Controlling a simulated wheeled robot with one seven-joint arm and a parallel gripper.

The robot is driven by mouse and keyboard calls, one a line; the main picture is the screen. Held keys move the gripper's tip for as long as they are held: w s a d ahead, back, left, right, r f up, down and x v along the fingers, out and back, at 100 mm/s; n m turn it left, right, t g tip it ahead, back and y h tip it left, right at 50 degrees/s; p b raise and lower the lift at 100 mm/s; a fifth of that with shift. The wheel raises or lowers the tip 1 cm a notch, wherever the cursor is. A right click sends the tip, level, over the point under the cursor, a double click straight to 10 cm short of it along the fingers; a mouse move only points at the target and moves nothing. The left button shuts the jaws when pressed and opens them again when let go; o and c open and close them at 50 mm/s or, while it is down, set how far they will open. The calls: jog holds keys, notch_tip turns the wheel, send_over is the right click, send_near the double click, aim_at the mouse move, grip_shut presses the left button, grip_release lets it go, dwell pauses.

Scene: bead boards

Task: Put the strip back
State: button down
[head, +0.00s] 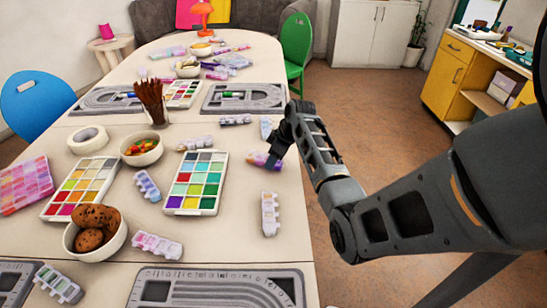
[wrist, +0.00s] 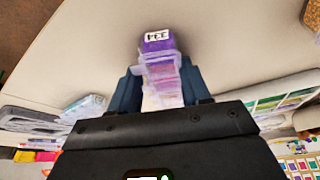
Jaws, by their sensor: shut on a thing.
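My gripper (head: 273,153) is shut on a bead strip (head: 260,160) with pink and purple compartments, over the right side of the table. In the wrist view the strip (wrist: 163,70) lies between the two fingers (wrist: 163,88); its purple end cap with a white, dark-marked label points away from me. I cannot tell whether the strip touches the table. Other strips lie loose: one right of centre (head: 269,213), one at the front (head: 157,244), one at the middle left (head: 147,185), and several near the grey bead board (head: 243,97).
A palette box (head: 197,183) of coloured compartments and a bowl of brown round food (head: 94,228) stand on the table (head: 235,255). A bowl of colourful bits (head: 141,150), a tape roll (head: 88,139) and a jar of brown sticks (head: 152,102) stand farther back. Another grey board (head: 215,288) lies at the front.

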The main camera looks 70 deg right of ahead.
jog(key=shift+f, duration=0.1)
jog(key=c, duration=0.5)
grip_release()
jog(key=v, duration=1.2)
